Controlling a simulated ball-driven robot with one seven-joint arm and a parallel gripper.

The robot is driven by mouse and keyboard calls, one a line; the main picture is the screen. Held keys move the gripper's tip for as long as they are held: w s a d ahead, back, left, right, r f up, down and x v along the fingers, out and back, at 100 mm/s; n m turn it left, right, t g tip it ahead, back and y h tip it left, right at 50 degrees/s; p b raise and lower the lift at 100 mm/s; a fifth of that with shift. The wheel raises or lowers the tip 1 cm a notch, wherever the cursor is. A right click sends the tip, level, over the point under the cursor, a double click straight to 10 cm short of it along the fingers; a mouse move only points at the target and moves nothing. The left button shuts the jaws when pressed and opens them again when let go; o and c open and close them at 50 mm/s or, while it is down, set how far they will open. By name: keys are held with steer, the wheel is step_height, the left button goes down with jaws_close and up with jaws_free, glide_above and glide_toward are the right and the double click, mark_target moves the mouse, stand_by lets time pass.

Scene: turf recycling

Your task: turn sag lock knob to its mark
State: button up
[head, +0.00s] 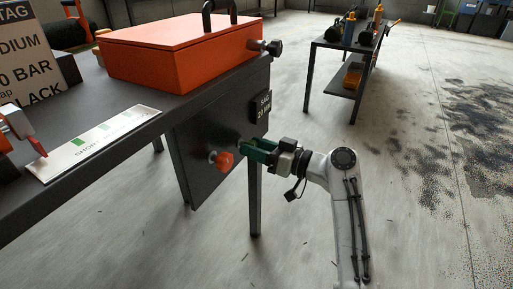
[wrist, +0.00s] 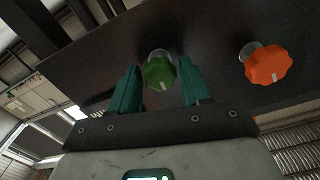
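A green knob (wrist: 158,71) with a white pointer line sits on the dark panel (wrist: 210,45). In the wrist view it lies between the two teal fingers of my gripper (wrist: 160,67), which stand apart with visible gaps on both sides. In the head view my gripper (head: 246,147) is at the panel (head: 195,165), and its fingers mostly hide the green knob. I cannot make out the target mark.
An orange knob (head: 222,160) sits left of my gripper in the head view; it is at the right in the wrist view (wrist: 268,63). Above, the bench holds an orange box (head: 165,60) with a side knob (head: 271,47). A table leg (head: 254,200) stands below.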

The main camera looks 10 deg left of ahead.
steer(key=c, duration=0.7)
steer(key=shift+c, duration=0.2)
steer(key=shift+m, duration=0.3)
steer(key=shift+d+f+m+p, duration=0.1)
steer(key=shift+m+p, duration=4.7)
steer(key=shift+m, duration=2.3)
steer(key=o, duration=1)
